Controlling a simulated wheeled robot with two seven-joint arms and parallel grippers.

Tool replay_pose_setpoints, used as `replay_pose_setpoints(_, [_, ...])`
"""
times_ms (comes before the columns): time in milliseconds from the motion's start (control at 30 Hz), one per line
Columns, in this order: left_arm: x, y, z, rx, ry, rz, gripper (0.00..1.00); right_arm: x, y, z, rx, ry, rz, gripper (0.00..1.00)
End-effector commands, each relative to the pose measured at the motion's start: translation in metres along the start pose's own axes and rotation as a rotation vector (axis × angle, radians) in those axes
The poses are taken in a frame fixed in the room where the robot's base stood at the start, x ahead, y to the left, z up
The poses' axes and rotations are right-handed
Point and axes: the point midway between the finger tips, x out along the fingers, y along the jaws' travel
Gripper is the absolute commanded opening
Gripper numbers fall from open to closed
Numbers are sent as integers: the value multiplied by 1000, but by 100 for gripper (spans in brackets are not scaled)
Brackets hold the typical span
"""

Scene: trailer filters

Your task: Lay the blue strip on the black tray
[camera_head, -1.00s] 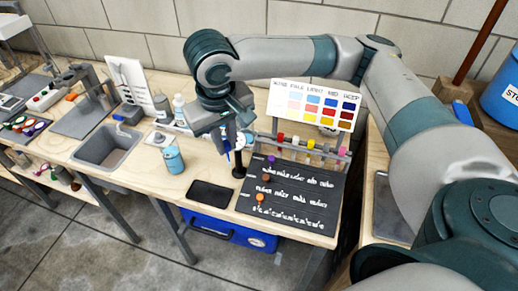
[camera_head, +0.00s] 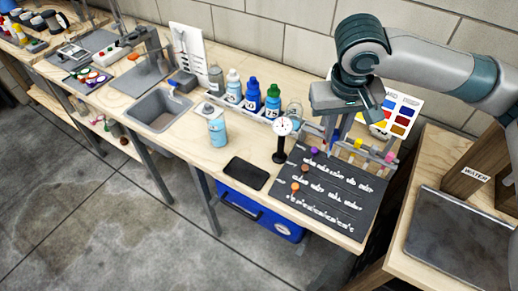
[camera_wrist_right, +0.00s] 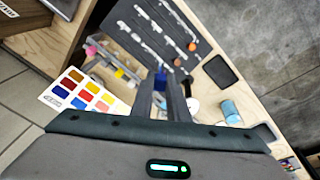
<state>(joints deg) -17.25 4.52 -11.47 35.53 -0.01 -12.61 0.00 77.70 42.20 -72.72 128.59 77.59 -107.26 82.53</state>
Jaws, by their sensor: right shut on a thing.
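My right gripper (camera_head: 329,138) is over the back of the dark labelled board, in front of the colour chart. In the right wrist view the gripper (camera_wrist_right: 162,90) is shut on the blue strip (camera_wrist_right: 160,77), whose blue end shows between the fingertips. I cannot make out the strip in the head view. The black tray (camera_head: 246,173) lies flat and empty near the table's front edge, left of the board; it also shows in the right wrist view (camera_wrist_right: 218,72). The gripper is apart from the tray, behind it and to its right. My left gripper is not in view.
The dark board (camera_head: 325,193) holds rows of white strips and coloured knobs. A round gauge on a black stand (camera_head: 281,140) stands between tray and gripper. A light-blue can (camera_head: 217,129) stands behind the tray, with a bottle rack and a grey sink (camera_head: 160,108) farther left.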

Motion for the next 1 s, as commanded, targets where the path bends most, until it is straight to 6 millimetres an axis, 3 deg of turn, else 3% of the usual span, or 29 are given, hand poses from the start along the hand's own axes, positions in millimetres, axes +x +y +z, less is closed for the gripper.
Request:
replay_pose_setpoints(200, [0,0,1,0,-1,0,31,3,-5,-1,8,-4,-12,0])
replay_pose_setpoints(367, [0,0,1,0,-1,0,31,17,-24,-3,41,-16,-65,0])
replay_pose_setpoints(700, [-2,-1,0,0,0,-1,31,67,-110,-18,265,-38,-372,0])
replay_pose_setpoints(1000, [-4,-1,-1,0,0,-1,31,102,-166,-31,510,12,-677,0])
